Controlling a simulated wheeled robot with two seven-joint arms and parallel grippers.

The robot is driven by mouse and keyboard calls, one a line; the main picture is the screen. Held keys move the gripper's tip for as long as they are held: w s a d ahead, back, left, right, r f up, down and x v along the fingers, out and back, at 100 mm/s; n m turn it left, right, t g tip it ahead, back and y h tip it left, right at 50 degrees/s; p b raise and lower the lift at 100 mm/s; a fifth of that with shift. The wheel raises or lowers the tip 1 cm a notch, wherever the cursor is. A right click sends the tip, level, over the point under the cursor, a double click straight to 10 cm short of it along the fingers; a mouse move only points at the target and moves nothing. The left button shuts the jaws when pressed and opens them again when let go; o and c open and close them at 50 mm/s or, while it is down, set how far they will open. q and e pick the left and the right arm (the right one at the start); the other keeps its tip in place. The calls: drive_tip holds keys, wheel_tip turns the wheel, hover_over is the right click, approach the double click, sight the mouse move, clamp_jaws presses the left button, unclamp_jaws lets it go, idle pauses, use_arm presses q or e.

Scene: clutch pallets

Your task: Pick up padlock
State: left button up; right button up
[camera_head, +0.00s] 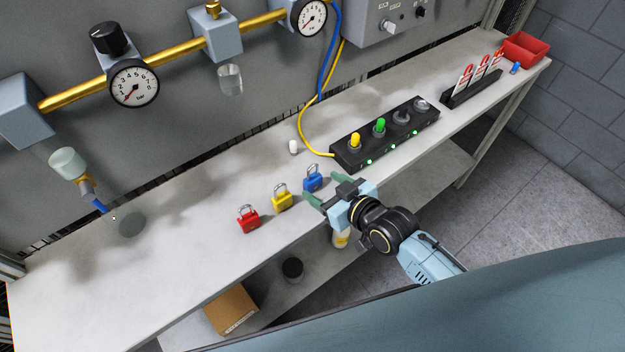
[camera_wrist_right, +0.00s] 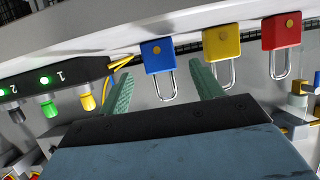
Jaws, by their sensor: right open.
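Three padlocks stand in a row on the bench: a red padlock (camera_head: 248,220), a yellow padlock (camera_head: 283,200) and a blue padlock (camera_head: 313,181). My right gripper (camera_head: 324,188) is at the bench's front edge, just in front of the blue padlock, with its green fingers apart. In the right wrist view the blue padlock (camera_wrist_right: 158,62) shows between the open fingers (camera_wrist_right: 162,88), beyond their tips; I cannot tell the exact gap. The yellow padlock (camera_wrist_right: 221,50) and red padlock (camera_wrist_right: 281,40) are to the right there. My left gripper is not in view.
A black box with yellow and green knobs (camera_head: 385,133) stands right of the padlocks. A tag rack (camera_head: 472,90) and red bin (camera_head: 526,48) are at the far right. A small white item (camera_head: 293,147) lies behind. The bench's left part (camera_head: 75,285) is mostly clear.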

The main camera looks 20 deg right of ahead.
sight(316, 181)
drive_tip(key=shift+x, duration=3.45)
drive_tip(key=shift+c, duration=0.2)
drive_tip(key=c, duration=1.1)
drive_tip(key=shift+r, duration=0.1)
